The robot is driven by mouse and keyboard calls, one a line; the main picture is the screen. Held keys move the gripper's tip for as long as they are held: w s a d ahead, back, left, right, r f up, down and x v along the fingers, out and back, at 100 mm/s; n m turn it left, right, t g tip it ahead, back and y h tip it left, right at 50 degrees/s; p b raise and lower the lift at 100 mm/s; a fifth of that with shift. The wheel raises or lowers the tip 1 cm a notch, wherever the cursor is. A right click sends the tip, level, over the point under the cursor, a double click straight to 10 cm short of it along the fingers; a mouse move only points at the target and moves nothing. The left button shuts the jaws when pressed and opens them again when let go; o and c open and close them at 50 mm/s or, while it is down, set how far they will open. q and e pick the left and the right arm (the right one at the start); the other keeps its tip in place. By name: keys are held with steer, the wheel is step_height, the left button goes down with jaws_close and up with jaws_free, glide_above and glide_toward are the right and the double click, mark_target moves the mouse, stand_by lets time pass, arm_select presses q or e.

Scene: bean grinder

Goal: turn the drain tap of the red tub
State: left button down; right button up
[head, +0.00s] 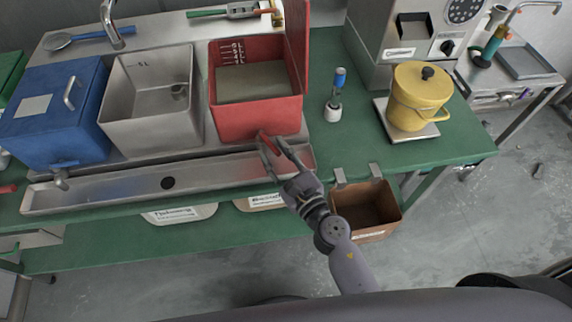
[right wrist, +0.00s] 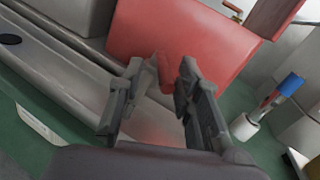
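The red tub (head: 256,118) stands in the row of tubs at the back of the bench and holds greyish liquid. Its lid is raised at the right side. A small red tap handle (head: 268,141) shows low on the tub's front. In the right wrist view, the red handle (right wrist: 164,73) is between my fingertips. My right gripper (head: 275,147) is open, its fingers on either side of the handle. It also shows in the right wrist view (right wrist: 170,75). I cannot tell whether a finger touches the handle. The tap's body is mostly hidden. My left gripper is not in view.
A metal trough (head: 120,190) runs below the tubs. A grey tub (head: 145,115) and a blue lidded tub (head: 60,125) stand left. A blue-topped tool (head: 336,95) and a yellow pot (head: 418,95) stand right. A brown bin (head: 368,222) hangs at the bench's front edge.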

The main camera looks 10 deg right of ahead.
steer(key=v, duration=1.1)
steer(key=shift+s+d, duration=0.2)
steer(key=shift+s, duration=0.15)
steer(key=shift+c, duration=0.2)
